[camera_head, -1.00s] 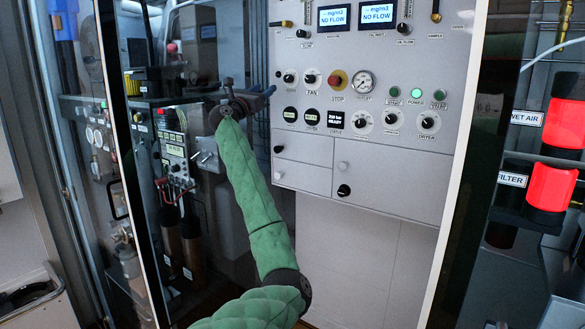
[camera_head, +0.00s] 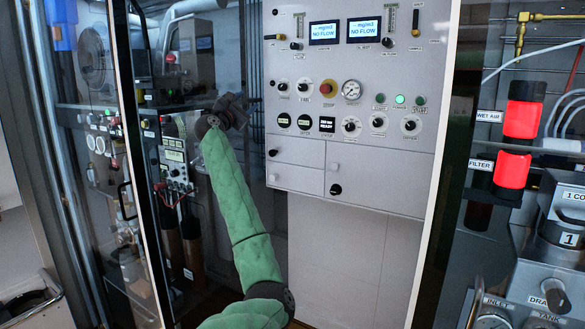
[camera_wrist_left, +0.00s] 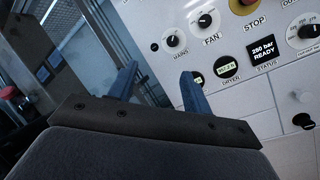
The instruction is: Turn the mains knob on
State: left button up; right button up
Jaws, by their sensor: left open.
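The mains knob (camera_head: 283,87) is a small black knob on a white dial at the upper left of the light grey panel (camera_head: 350,210). In the left wrist view the mains knob (camera_wrist_left: 172,41), with its "MAINS" label, lies beyond and slightly above the gap between my fingertips. My left gripper (camera_head: 238,106) is just left of the panel's edge, lower than the knob and apart from it. In the left wrist view its two blue fingers (camera_wrist_left: 158,82) are spread with nothing between them. My right gripper is not in view.
Lit round displays (camera_head: 284,120) are below. A glass door frame (camera_head: 135,150) stands left of my arm.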

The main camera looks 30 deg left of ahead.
pick_arm(q)
jog(key=w+d+f+m+g+p, duration=0.1)
jog(key=w+d+f+m, duration=0.2)
jog(key=f, duration=0.4)
jog(key=w+d+f+m+g+p, duration=0.1)
jog(key=w+d+f+m+g, duration=0.1)
jog(key=w+d+f+m, duration=0.2)
jog(key=w+d+f+m+g+y, duration=0.1)
jog(key=w+d+f+m+g, duration=0.1)
jog(key=d+f+m, duration=0.4)
notch_tip(320, 180, down, 6)
jog(key=w+m, duration=0.1)
jog(key=m, duration=0.3)
jog(key=shift+w+d+p, duration=0.15)
jog(key=shift+p, duration=0.25)
